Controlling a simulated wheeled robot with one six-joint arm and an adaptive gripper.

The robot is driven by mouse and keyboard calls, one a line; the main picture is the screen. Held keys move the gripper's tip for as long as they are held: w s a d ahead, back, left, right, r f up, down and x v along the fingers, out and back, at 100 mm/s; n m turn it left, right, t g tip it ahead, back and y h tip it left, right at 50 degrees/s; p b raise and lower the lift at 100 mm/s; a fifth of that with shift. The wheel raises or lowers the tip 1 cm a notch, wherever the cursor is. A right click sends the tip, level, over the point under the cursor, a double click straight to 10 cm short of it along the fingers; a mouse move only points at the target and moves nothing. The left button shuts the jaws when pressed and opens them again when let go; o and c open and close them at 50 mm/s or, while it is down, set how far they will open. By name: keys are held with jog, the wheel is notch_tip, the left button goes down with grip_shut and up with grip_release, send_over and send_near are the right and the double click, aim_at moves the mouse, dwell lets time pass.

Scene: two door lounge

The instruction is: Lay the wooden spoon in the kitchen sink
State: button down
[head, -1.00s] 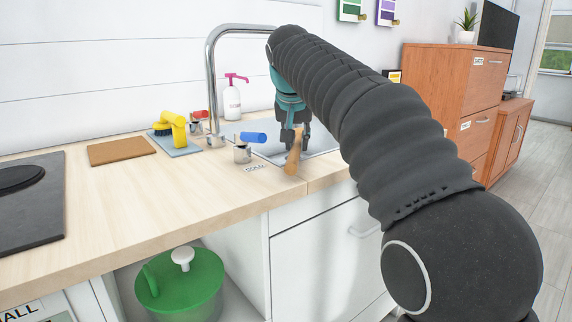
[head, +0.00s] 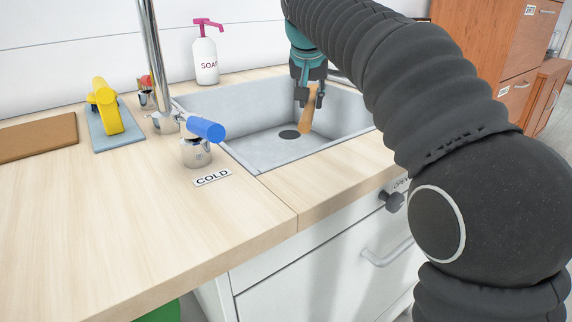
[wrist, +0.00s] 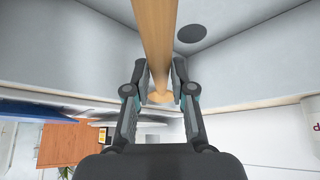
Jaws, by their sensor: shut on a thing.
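The kitchen sink (head: 262,158) is a grey basin set in the wooden counter, with a dark round drain in its floor. My gripper (head: 306,88) is over the basin, pointing down and shut on the wooden spoon (head: 307,112). The spoon hangs steeply from the fingers; part of it is hidden by them. In the wrist view the spoon (wrist: 155,40) runs between the two fingers of my gripper (wrist: 159,88), with the drain (wrist: 191,34) beside it. I cannot tell whether the spoon's lower end touches the sink floor.
The faucet (head: 153,55) rises at the sink's left, with a blue-handled cold tap (head: 205,130) in front. A soap bottle (head: 206,58) stands behind. The front left counter is clear.

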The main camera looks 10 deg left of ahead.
jog(key=b, duration=0.2)
send_near(302, 147)
jog(key=shift+s+d+f, duration=0.3)
jog(key=shift+s+f, duration=0.15)
jog(key=shift+f, duration=0.05)
jog(key=shift+f+b, duration=0.3)
jog(key=shift+f, duration=1.9)
jog(key=shift+f, duration=0.15)
jog(key=c, duration=1)
grip_release()
jog(key=shift+r, duration=0.3)
jog(key=p+v, duration=0.1)
jog(key=v, duration=1)
jog(key=shift+s+d+r, duration=0.1)
jog(key=shift+s+r, duration=0.15)
jog(key=shift+r, duration=0.05)
